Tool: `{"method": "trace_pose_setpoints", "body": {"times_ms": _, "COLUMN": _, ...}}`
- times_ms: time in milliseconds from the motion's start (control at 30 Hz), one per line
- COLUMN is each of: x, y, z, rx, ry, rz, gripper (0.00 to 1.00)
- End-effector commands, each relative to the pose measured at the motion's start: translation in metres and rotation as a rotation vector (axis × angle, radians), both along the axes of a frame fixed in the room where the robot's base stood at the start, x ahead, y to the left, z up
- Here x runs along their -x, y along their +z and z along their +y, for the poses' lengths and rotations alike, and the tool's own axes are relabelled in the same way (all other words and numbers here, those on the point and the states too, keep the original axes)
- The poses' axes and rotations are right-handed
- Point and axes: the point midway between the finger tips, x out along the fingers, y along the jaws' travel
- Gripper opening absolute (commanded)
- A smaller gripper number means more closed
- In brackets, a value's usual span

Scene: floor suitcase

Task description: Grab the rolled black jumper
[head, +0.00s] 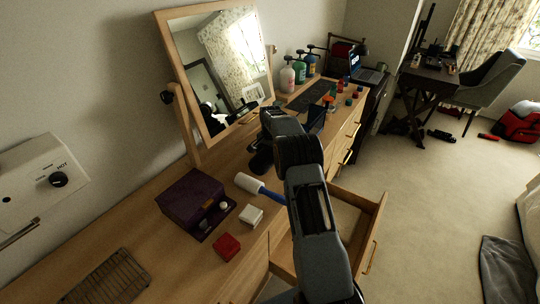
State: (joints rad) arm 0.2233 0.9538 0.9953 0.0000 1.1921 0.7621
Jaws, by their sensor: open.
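A small dark roll-like item (441,135) lies on the carpet near the desk in the head view. It may be the rolled black jumper, but it is too small to be sure. My gripper (261,163) is a dark shape at the end of my arm, over the dresser top beside the mirror. It is open, with nothing seen in it, and far from the dark item. Its fingers are hard to make out.
The wooden dresser (150,240) holds a purple box (190,198), a lint roller (255,185), a red box (227,246) and several bottles. Its drawer (371,240) stands open. A red bag or case (522,121) lies at right. The carpet (430,205) between is mostly clear.

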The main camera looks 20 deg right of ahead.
Motion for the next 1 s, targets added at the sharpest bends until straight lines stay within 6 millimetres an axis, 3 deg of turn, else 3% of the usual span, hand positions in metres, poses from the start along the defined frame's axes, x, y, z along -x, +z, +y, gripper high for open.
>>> {"method": "trace_pose_setpoints", "body": {"times_ms": 67, "x": 0.000, "y": 0.000, "z": 0.000, "rx": 0.000, "ry": 0.000, "rz": 0.000, "gripper": 1.00}}
{"method": "trace_pose_setpoints", "body": {"times_ms": 533, "x": 0.000, "y": 0.000, "z": 0.000, "rx": 0.000, "ry": 0.000, "rz": 0.000, "gripper": 0.56}}
{"method": "trace_pose_setpoints", "body": {"times_ms": 833, "x": 0.000, "y": 0.003, "z": 0.000, "rx": 0.000, "ry": 0.000, "rz": -0.001, "gripper": 0.55}}
{"method": "trace_pose_setpoints", "body": {"times_ms": 1000, "x": -0.001, "y": 0.015, "z": 0.000, "rx": 0.001, "ry": 0.000, "rz": -0.004, "gripper": 0.55}}
